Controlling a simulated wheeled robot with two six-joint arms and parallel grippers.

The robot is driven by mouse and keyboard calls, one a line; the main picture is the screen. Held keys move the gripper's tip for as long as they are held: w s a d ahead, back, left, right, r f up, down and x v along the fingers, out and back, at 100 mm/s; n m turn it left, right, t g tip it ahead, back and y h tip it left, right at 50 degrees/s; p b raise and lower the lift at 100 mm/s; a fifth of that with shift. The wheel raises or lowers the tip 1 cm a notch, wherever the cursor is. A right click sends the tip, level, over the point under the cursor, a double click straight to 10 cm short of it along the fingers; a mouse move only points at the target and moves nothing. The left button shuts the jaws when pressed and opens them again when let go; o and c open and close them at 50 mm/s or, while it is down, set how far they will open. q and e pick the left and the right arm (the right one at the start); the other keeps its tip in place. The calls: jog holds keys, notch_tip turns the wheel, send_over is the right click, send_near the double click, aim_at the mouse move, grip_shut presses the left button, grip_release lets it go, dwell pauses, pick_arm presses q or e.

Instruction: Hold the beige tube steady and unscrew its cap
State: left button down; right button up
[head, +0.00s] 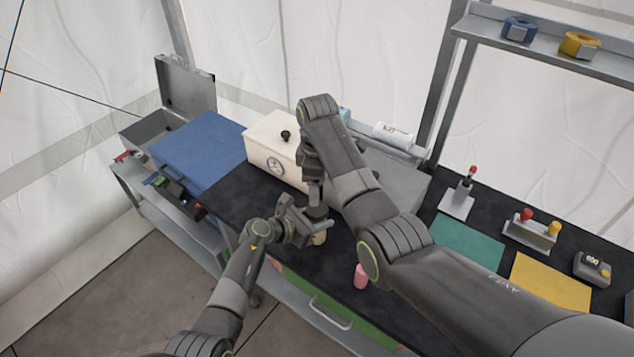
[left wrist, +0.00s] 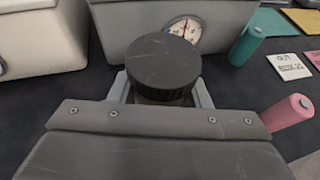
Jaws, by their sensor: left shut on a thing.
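The beige tube (head: 320,238) stands upright at the front of the black work surface, with a wide dark cap (head: 317,213) on top. My left gripper (head: 312,227) is shut on the tube below the cap. In the left wrist view the ridged black cap (left wrist: 163,62) sits between the two fingers and hides most of the tube. My right gripper (head: 315,192) points down above the cap in the head view. Its fingertips are small and partly hidden by my right arm, and it does not show in the left wrist view.
A pink tube (head: 361,277) stands to the right; a teal tube (left wrist: 247,45) stands farther back. Behind are a cream box (head: 275,147) and a grey box with a dial (left wrist: 120,30). Green (head: 468,243) and yellow (head: 550,283) mats lie right. A blue case (head: 200,150) is left.

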jog(key=m, duration=1.2)
jog(key=shift+r+m, duration=0.1)
jog(key=shift+m, duration=0.2)
jog(key=m, duration=1.5)
jog(key=shift+r+m, duration=0.1)
jog(key=shift+m, duration=0.2)
jog(key=m, duration=0.3)
jog(key=shift+m, duration=0.3)
jog(key=shift+f, duration=4)
jog(key=shift+c, duration=0.5)
